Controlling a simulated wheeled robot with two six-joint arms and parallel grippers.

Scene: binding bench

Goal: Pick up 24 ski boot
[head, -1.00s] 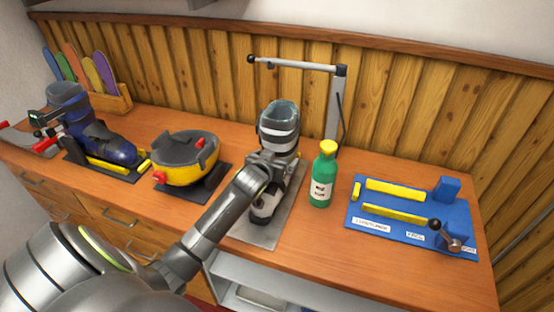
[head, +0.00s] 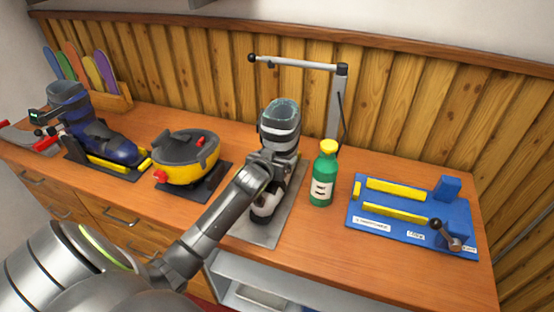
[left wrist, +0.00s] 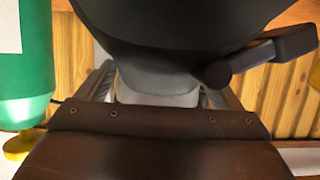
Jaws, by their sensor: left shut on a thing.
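A grey and black ski boot with white bands (head: 281,115) stands upright over a grey mat (head: 253,232) in the middle of the bench. My left gripper (head: 268,165) is shut on this boot from the front, and my arm hides part of its middle. In the left wrist view the boot (left wrist: 165,60) fills the space between my fingers (left wrist: 158,88). I cannot read a size number on it, and I cannot tell whether its sole touches the mat. My right gripper is out of view.
A green bottle with a yellow cap (head: 323,175) stands close right of the boot. A grey lamp-like stand (head: 338,100) rises behind. A blue jig (head: 440,215) is at right. A yellow and black device (head: 188,160) and a blue boot in a holder (head: 85,130) are at left.

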